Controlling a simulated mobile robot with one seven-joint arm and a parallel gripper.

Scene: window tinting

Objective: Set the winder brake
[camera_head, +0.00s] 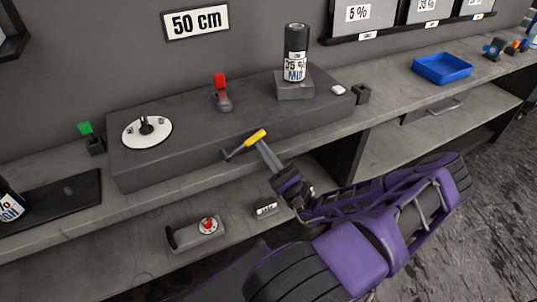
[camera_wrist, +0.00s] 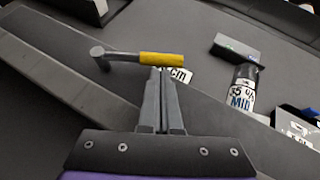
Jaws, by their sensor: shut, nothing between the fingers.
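A crank with a yellow grip (camera_head: 256,137) and a grey arm sticks out from the front of the long dark winder block (camera_head: 180,165). In the wrist view the yellow grip (camera_wrist: 162,59) lies across the picture just beyond my fingertips. My gripper (camera_head: 262,145) is shut and empty, its tips at or very close to the grip; I cannot tell if they touch. The closed fingers also show in the wrist view (camera_wrist: 160,78). A small lever with a red top (camera_head: 220,80) stands upright on the block; no part is labelled as the brake.
A black film roll (camera_head: 296,42) marked MID stands on a block at right. A white disc (camera_head: 147,132) with a black hub is at left. A green-topped piece (camera_head: 85,128) stands beside it. A blue tray (camera_head: 442,68) is farther right. A red-button box (camera_head: 200,236) sits on the lower shelf.

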